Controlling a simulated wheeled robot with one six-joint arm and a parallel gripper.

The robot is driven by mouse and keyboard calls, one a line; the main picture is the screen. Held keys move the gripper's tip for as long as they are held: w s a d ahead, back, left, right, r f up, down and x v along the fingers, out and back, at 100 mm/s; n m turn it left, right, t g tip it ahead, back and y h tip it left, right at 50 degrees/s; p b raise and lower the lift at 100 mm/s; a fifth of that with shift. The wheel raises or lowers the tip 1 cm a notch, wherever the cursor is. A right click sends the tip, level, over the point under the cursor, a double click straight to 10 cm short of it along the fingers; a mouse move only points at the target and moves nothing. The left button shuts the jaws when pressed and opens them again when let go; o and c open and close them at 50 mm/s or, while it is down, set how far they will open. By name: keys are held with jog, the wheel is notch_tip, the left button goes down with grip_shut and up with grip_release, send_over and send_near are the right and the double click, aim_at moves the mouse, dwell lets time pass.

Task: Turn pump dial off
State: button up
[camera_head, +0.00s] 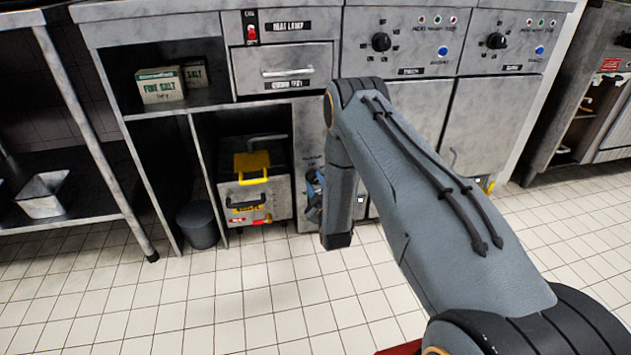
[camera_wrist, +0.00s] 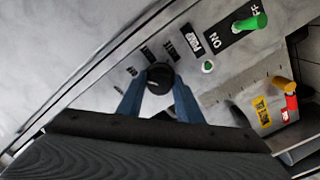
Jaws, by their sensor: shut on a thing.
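In the wrist view a round black dial (camera_wrist: 159,73) sits on a grey metal panel (camera_wrist: 75,95). My gripper (camera_wrist: 159,86) is shut on the dial, with one blue finger on each side. The dial's pointer mark is not clear, so its setting cannot be told. In the head view my arm covers most of this place, and the dial is not seen there.
A box with a yellow handle (camera_wrist: 284,83) is farther right. In the head view, open tiled floor (camera_head: 260,300) lies before the counter.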

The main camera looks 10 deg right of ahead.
jog(key=shift+w+r+n, duration=0.2)
jog(key=shift+n, duration=0.2)
jog(key=o, duration=1)
jog(key=shift+o, duration=0.2)
jog(key=shift+f, duration=0.1)
jog(key=shift+s, duration=0.1)
jog(key=shift+s+p, duration=0.25)
jog(key=shift+p, duration=0.05)
jog(key=s+p, duration=0.2)
jog(key=s, duration=0.5)
jog(key=shift+s+a, duration=0.1)
